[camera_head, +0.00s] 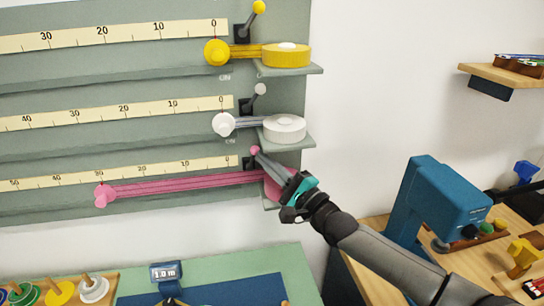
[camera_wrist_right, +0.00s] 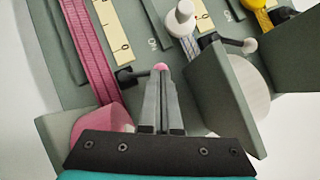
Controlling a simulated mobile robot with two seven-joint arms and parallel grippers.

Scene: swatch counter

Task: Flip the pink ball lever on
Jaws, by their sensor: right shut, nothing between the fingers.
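The pink ball lever (camera_head: 255,150) sits beside the lowest scale on the wall board, at the zero end. In the right wrist view its pink ball (camera_wrist_right: 161,66) shows just past my fingertips, with a dark arm and base to its left. My right gripper (camera_head: 262,157) reaches up from the lower right, its fingers shut and empty. The fingertips (camera_wrist_right: 161,78) are at the ball, touching or nearly so; I cannot tell which. The pink ribbon (camera_head: 180,184) is drawn out left to its pink end piece (camera_head: 103,195). My gripper partly hides the pink reel (camera_head: 275,185).
Above are the white ball lever (camera_head: 260,89) with a white reel (camera_head: 285,127), and the yellow ball lever (camera_head: 259,7) with a yellow reel (camera_head: 286,55). Small shelves jut out under the reels. A blue machine (camera_head: 440,195) stands right of my forearm.

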